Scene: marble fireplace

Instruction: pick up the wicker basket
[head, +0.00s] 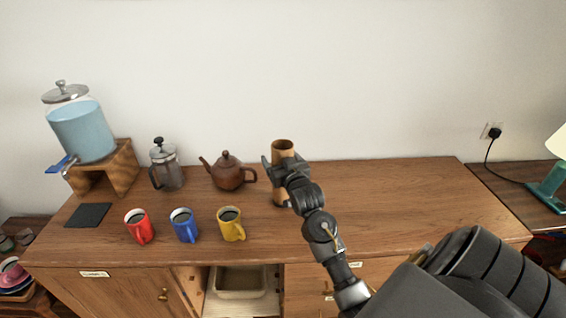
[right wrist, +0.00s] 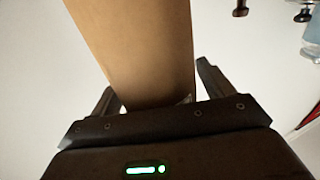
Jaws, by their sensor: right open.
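A tall tan-brown cylinder (head: 283,147) stands upright on the wooden cabinet top in the head view. My right gripper (head: 279,168) is open at it, with a finger on either side. In the right wrist view the tan cylinder (right wrist: 140,40) rises between the spread fingers of the right gripper (right wrist: 160,95); I cannot tell whether they touch it. A beige, basket-like bin (head: 241,285) sits in an opening at the cabinet's front, below the top; its weave is too small to make out. My left gripper is not in view.
Red (head: 139,226), blue (head: 185,225) and yellow mugs (head: 231,224) stand near the front edge. A brown teapot (head: 227,172), a French press (head: 166,167) and a blue drink dispenser (head: 82,130) stand behind. The cabinet top (head: 400,195) is clear on the right.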

